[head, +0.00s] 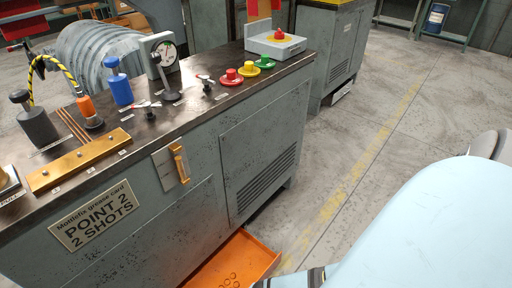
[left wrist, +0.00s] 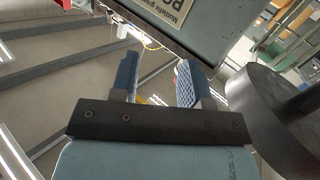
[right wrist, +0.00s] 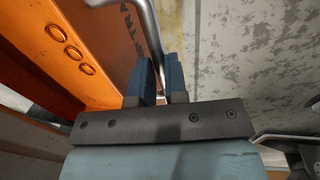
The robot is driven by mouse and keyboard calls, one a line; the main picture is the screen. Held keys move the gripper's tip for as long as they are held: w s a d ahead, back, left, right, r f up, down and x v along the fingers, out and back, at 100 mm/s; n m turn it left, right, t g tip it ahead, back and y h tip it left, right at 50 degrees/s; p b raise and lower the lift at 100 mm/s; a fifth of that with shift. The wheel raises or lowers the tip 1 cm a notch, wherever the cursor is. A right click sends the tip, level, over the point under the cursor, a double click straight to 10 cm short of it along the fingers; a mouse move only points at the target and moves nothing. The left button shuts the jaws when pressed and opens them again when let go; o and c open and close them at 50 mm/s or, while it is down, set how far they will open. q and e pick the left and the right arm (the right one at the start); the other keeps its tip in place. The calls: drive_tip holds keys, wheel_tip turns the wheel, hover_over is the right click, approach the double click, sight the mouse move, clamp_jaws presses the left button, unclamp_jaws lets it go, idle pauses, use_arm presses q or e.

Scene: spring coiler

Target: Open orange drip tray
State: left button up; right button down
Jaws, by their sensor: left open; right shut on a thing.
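The orange drip tray (head: 236,262) sticks out from the bottom of the grey machine cabinet in the head view, low near the floor. Its inside with round holes shows there. In the right wrist view the tray (right wrist: 100,88) fills the upper left, with round holes and partly hidden lettering on its front. A bent metal bar handle (right wrist: 150,32) runs down between the fingers of my right gripper (right wrist: 160,80), which is shut on it. My left gripper (left wrist: 158,78) is open and empty near the grey cabinet. In the head view both grippers are hidden.
The cabinet (head: 210,190) carries a worktop with bottles, a gauge (head: 160,55), colored knobs (head: 240,72) and an orange bar (head: 80,160). A dark round object (left wrist: 270,110) stands close beside my left gripper. Concrete floor (head: 370,150) to the right is clear.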

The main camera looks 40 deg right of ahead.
drive_tip(key=c, duration=1.1)
unclamp_jaws()
drive_tip(key=shift+c, duration=0.2)
use_arm(q)
wheel_tip(320, 180, up, 9)
drive_tip(key=a+n+t+p, duration=0.1)
drive_tip(key=t+p, duration=0.2)
drive_tip(key=p, duration=0.5)
drive_tip(key=shift+s+t+y, duration=0.15)
drive_tip(key=shift+t+y, duration=0.15)
use_arm(e)
wheel_tip(320, 180, up, 14)
drive_tip(key=s, duration=0.2)
drive_tip(key=shift+s+f, duration=0.2)
drive_tip(key=shift+s, duration=0.1)
